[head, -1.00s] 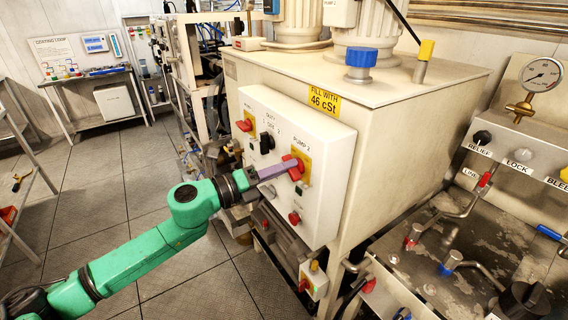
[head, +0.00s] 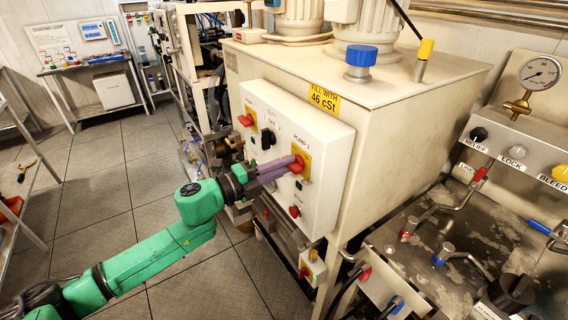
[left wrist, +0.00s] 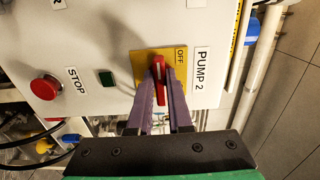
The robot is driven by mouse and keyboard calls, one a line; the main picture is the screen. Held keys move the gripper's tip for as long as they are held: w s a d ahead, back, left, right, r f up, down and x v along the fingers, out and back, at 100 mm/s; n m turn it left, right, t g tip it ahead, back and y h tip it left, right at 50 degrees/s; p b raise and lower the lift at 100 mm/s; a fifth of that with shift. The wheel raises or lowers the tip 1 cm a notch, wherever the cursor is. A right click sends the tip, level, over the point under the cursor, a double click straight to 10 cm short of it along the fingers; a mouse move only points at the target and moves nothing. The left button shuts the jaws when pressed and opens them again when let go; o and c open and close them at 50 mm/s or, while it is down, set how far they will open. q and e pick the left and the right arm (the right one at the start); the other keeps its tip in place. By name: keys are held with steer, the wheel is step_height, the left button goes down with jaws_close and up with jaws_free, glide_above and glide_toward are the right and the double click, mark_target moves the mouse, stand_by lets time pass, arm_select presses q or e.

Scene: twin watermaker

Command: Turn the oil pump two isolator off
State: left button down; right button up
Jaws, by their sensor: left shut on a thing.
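The pump 2 isolator is a red rotary handle (head: 297,165) on a yellow plate, under the PUMP 2 label on the white panel (head: 322,140). In the left wrist view the red handle (left wrist: 159,80) runs nearly up and down the picture. The OFF mark (left wrist: 181,55) lies to its right, beside the handle and not in line with it. My left gripper (left wrist: 163,88) has its purple fingers on either side of the handle and is shut on it. In the head view the left gripper (head: 290,166) reaches the panel from the left. My right gripper is out of view.
A similar red isolator (head: 246,120) and a black selector (head: 267,138) sit left on the panel. A red STOP button (left wrist: 45,87) and a green button (left wrist: 106,78) are close to the fingers. A pipe bench with valves (head: 440,240) stands at right.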

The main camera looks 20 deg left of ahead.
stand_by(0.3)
arm_select(q)
steer(key=c, duration=0.8)
jaws_free()
steer(key=shift+c, duration=0.2)
steer(key=shift+a, duration=0.1)
steer(key=b+v, duration=0.2)
steer(key=v, duration=1.2)
steer(key=shift+s+b, duration=0.25)
steer(key=shift+b, duration=0.1)
steer(key=shift+a, duration=0.1)
